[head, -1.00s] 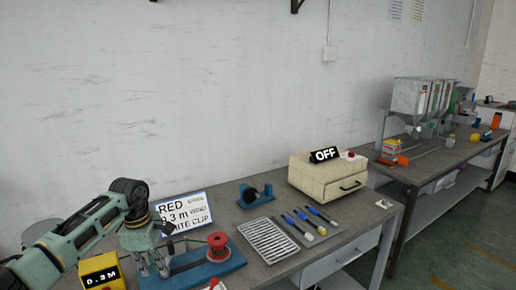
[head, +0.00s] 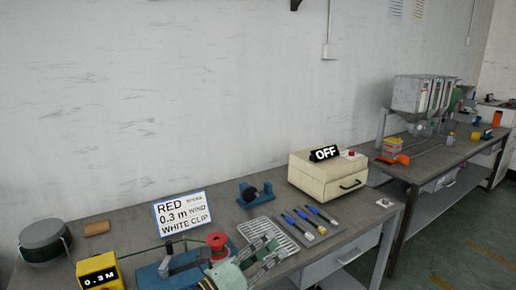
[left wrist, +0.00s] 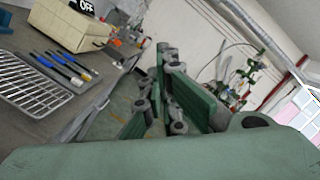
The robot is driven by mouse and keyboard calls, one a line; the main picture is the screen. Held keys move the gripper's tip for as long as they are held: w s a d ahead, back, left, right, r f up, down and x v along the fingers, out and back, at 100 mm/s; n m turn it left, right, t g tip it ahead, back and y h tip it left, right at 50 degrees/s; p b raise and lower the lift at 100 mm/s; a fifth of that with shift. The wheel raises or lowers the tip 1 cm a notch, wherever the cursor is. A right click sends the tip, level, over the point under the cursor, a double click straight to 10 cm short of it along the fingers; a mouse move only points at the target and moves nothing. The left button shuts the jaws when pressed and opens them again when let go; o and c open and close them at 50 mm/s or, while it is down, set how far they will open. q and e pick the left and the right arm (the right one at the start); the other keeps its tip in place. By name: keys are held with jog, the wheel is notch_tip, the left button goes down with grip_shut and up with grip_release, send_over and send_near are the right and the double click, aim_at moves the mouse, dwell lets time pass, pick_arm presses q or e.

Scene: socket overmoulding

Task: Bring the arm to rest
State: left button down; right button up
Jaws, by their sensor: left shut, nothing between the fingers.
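My left gripper (head: 268,252) is at the bottom centre of the head view, over the front of the bench by the wire rack. It is shut and empty. In the left wrist view its green fingers (left wrist: 165,100) point out past the bench edge, with nothing between them. It partly hides the rack (head: 268,232) and the front of the blue winding stand (head: 150,276). A red spool (head: 217,241) sits on that stand, just left of the gripper. My right gripper is not in view.
A yellow 0.3 M box (head: 98,272), a green reel (head: 45,241) and a sign card (head: 182,214) are on the left. Blue-handled tools (head: 306,220) lie right of the rack. A cream box marked OFF (head: 325,176) stands behind them. A second bench (head: 425,165) is farther right.

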pick_arm(q)
jog(key=s+a+f+n+t+y, duration=0.1)
jog(key=s+a+f+n+y, duration=0.1)
jog(key=a+f+n+y, duration=0.5)
jog(key=s+a+f+n+t+y, duration=0.1)
jog(key=s+a+n+y, duration=0.15)
jog(key=a+n, duration=0.55)
jog(key=s+a+f+n+t+y, duration=0.15)
jog(key=a+f+n+y, duration=0.35)
jog(key=n, duration=0.6)
jog(key=s+a+f+n+g, duration=0.1)
jog(key=s+f+n+g, duration=0.25)
jog(key=s, duration=0.55)
jog(key=s+a+f+n+g, duration=0.1)
jog(key=s+f+n+g, duration=0.3)
jog(key=s, duration=0.5)
jog(key=s+a+f+n+g, duration=0.2)
jog(key=s+f+g, duration=0.3)
jog(key=s, duration=0.5)
notch_tip(320, 180, down, 27)
jog(key=s+g, duration=0.1)
jog(key=s, duration=0.1)
jog(key=s+a+f+g+y, duration=0.1)
jog(key=s+a+f, duration=0.1)
jog(key=s+f, duration=1.3)
jog(key=shift+s+a+g, duration=0.25)
jog(key=shift+s+g, duration=0.05)
jog(key=shift+s, duration=0.7)
jog(key=shift+f, duration=0.1)
